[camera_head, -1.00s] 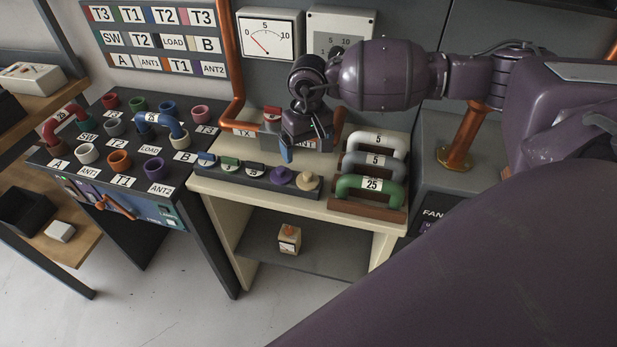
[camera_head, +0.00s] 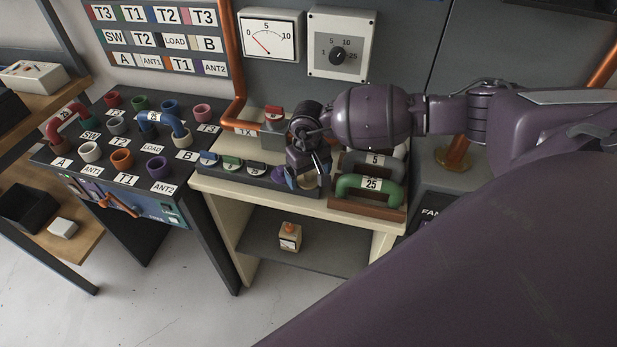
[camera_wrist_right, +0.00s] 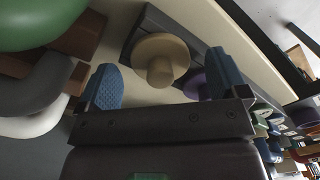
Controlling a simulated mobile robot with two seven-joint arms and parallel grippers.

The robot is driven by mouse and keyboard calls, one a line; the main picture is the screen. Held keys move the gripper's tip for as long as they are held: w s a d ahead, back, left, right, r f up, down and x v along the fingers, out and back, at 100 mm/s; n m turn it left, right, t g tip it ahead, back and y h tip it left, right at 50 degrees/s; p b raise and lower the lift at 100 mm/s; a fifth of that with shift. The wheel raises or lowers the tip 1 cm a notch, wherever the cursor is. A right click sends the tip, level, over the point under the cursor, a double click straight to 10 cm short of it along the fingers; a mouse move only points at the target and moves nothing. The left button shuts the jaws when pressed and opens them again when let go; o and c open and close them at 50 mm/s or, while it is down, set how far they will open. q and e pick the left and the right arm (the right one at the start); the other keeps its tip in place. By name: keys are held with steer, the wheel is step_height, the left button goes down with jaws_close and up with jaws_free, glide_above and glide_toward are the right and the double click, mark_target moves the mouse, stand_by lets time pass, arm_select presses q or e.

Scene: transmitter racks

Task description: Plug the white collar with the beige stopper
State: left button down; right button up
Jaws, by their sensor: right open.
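The white collar (camera_head: 90,152) stands open on the dark panel table at the left, behind the ANT1 label, among other coloured collars. The beige stopper (camera_wrist_right: 160,58) sits in the dark rack at its right end; in the head view my right gripper mostly hides it. My right gripper (camera_head: 306,180) is open over that end of the rack. In the right wrist view the blue finger pads of my right gripper (camera_wrist_right: 163,80) lie on either side of the stopper, apart from it, with its knob between them. My left gripper is not in view.
The purple stopper (camera_wrist_right: 195,84) sits close beside one finger. A green U-link (camera_head: 369,188) and a grey one stand right of the gripper on a brown holder. Several stoppers fill the rack to the left. Wall meters (camera_head: 268,36) stand behind.

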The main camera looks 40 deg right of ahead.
steer(key=shift+f, duration=0.25)
steer(key=shift+c, duration=0.4)
steer(key=c, duration=0.9)
steer(key=shift+r, duration=0.1)
